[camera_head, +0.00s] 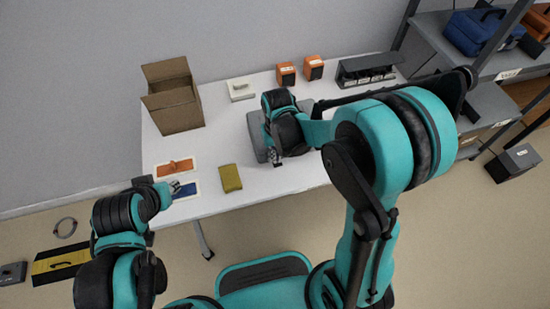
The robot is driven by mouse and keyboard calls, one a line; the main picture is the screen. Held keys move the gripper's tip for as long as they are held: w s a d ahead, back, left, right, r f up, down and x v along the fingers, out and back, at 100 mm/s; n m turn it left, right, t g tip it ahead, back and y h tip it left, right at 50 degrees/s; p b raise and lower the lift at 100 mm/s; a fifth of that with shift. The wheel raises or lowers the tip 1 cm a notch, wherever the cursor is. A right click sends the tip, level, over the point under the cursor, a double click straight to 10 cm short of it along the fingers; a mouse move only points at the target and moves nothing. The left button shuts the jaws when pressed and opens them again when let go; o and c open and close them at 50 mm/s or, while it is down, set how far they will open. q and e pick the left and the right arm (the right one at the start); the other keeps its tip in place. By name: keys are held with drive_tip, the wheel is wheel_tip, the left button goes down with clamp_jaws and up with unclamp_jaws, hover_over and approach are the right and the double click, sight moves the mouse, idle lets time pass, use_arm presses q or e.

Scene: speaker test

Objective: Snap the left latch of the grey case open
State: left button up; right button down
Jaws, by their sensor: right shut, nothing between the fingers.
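The grey case (256,130) lies on the white table, mostly hidden behind my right arm; only its left edge and a strip at its upper right show. Its latches cannot be made out. My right gripper (274,157) is shut and empty at the case's front edge, toward its left part. Whether it touches the case cannot be told. My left gripper (174,187) is small in view, over the table's left front edge by the blue and orange pads. Whether its fingers are open or shut cannot be told.
On the white table (215,200) are an open cardboard box (174,105), an olive cloth (230,178), an orange pad (175,167), a blue pad (185,190), a white device (241,89), two orange boxes (286,74) and a dark rack (366,70). Shelving stands at the right.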

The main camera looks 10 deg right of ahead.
sight(278, 166)
drive_tip(key=shift+s+r+p, duration=0.35)
drive_tip(key=shift+r+p, duration=0.6)
drive_tip(key=shift+r, duration=0.25)
drive_tip(key=shift+s+r+p, duration=0.3)
drive_tip(key=shift+r+p, duration=0.65)
drive_tip(key=shift+r, duration=0.2)
drive_tip(key=shift+s+r+p, duration=0.35)
drive_tip(key=shift+r+p, duration=0.6)
drive_tip(key=shift+r, duration=0.25)
drive_tip(key=shift+f, duration=0.1)
drive_tip(key=s+d+r+t, duration=0.2)
drive_tip(key=s+r+t, duration=0.1)
drive_tip(key=r, duration=0.3)
drive_tip(key=s+d+r+t, duration=0.2)
drive_tip(key=s+r+t, duration=0.2)
drive_tip(key=s+r, duration=0.1)
drive_tip(key=shift+s+d+r, duration=0.15)
drive_tip(key=shift+d+r, duration=0.2)
drive_tip(key=shift+r, duration=0.5)
